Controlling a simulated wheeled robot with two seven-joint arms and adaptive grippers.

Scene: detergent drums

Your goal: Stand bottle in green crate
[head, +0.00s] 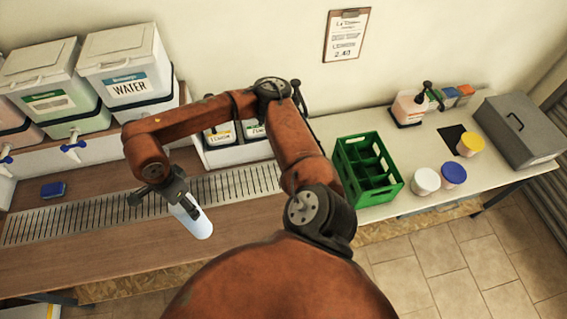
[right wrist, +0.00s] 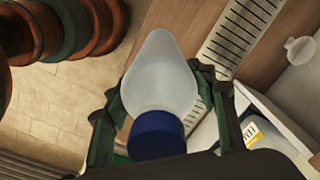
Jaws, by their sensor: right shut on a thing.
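A pale translucent bottle (head: 196,222) is in my right gripper (head: 174,200), left of centre in the head view, over the wooden counter by the drain grate. In the right wrist view the bottle (right wrist: 163,82) lies between the two fingers of my right gripper (right wrist: 160,105), with its blue cap (right wrist: 157,135) toward the camera. In the head view the gripper hides its cap end. I cannot tell how far it is above the counter. The green crate (head: 376,196), with several compartments that look empty, stands on the white table to the right. My left gripper is not in view.
A slotted drain grate (head: 110,213) runs along the counter. A holder with lemon-labelled containers (head: 222,140) stands between counter and crate. White (head: 426,182) and blue-lidded (head: 453,174) tubs stand right of the crate.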

